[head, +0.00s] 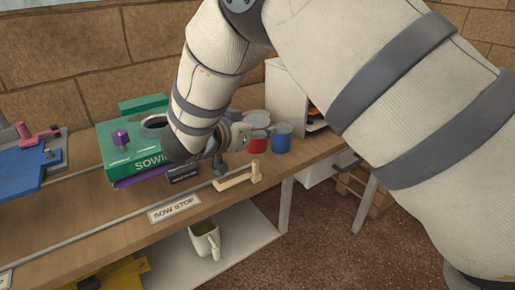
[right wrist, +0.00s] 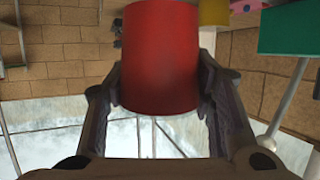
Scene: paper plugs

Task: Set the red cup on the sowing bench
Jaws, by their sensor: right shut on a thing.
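The red cup (head: 257,144) is between the fingers of my right gripper (head: 244,138) in the head view, at the right part of the wooden bench. In the right wrist view the red cup (right wrist: 160,58) fills the space between both fingers of the right gripper (right wrist: 160,95), which is shut on it. I cannot tell whether its base touches the bench. A green block (head: 120,160) lettered "SOWI", the rest hidden by my arm, stands on the wooden bench (head: 110,220) to the left. My left gripper is not in view.
A blue cup (head: 281,137) stands close to the right of the red cup. A cream bracket (head: 238,178) and a "SOW STOP" label (head: 174,208) are at the front edge. A blue fixture (head: 22,172) is at far left. A white cabinet (head: 286,100) stands behind.

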